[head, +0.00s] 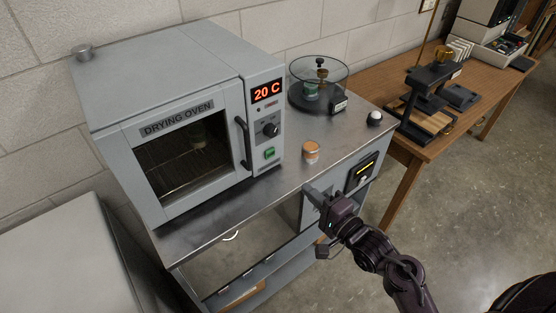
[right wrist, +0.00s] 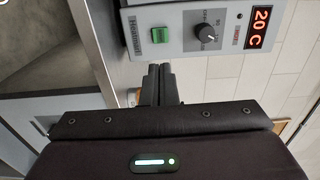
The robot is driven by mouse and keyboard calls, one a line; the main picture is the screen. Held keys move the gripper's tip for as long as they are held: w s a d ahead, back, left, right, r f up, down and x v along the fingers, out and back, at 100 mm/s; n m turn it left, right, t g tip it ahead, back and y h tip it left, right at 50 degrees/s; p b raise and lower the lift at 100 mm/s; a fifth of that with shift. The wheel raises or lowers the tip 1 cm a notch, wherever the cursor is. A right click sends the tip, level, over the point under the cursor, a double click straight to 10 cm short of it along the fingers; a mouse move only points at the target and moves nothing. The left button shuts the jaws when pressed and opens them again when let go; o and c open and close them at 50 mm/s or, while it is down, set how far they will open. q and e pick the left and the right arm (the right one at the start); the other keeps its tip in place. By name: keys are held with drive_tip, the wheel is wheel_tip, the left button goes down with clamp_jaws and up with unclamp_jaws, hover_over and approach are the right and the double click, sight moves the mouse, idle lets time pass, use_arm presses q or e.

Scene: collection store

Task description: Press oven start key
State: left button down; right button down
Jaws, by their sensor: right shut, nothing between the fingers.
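The drying oven (head: 190,115) stands on a steel-topped bench, with its door shut and its red display (head: 267,91) reading 20 C. The green start key (head: 269,153) is low on the oven's control panel, below a black knob (head: 270,130). In the right wrist view the green key (right wrist: 160,35) lies just beyond the fingertips. My right gripper (head: 309,189) is shut and empty, in front of the bench and to the right of the key. Its fingers (right wrist: 161,68) point toward the panel in the right wrist view, apparently apart from the key. My left gripper is not in view.
An orange-and-white jar (head: 311,152) stands on the bench right of the oven. A glass desiccator (head: 318,85) is behind it. A white-topped knob (head: 374,118) sits near the bench's right edge. A wooden table (head: 420,140) with apparatus stands farther right.

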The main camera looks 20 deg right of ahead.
sight(270, 154)
drive_tip(key=p+x, duration=0.3)
drive_tip(key=x, duration=0.9)
drive_tip(key=shift+w+a+r, duration=0.1)
drive_tip(key=shift+w, duration=0.1)
drive_tip(key=shift+w+a, duration=0.15)
drive_tip(key=shift+w, duration=0.35)
